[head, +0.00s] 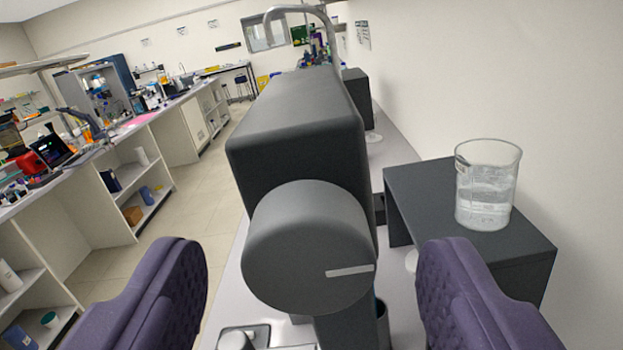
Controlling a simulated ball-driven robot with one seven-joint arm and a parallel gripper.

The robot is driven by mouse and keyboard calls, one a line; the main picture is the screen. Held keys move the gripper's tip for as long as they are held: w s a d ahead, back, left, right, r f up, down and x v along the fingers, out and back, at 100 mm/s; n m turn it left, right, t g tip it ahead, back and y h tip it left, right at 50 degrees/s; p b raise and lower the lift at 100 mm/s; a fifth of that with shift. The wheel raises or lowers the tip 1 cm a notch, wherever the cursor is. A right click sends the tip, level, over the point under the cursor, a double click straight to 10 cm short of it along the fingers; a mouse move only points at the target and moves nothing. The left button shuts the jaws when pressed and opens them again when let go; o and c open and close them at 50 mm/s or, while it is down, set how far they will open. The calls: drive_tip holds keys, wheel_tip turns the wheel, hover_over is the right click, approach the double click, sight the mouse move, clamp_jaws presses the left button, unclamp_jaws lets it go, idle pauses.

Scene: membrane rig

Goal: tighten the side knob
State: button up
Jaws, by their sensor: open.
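The side knob (305,245) is a large dark grey round knob at the centre of the head view. A light marker line on its face points to the right and lies nearly level. It sits on the near side of a dark grey boxy unit (298,125). My gripper (318,300) is open, with one purple padded finger to the left of the knob and one to the right. Both fingers are apart from the knob, with gaps on each side. The knob's back is hidden.
A glass beaker of clear liquid (486,190) stands on a dark stand (428,192) to the right, close behind the right finger. A pale bench (232,300) lies under the unit. A wall closes off the right. Floor is open to the left, before cluttered shelves.

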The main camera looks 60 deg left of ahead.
drive_tip(key=shift+x, duration=0.9)
drive_tip(key=c, duration=1.1)
drive_tip(key=shift+o, duration=0.2)
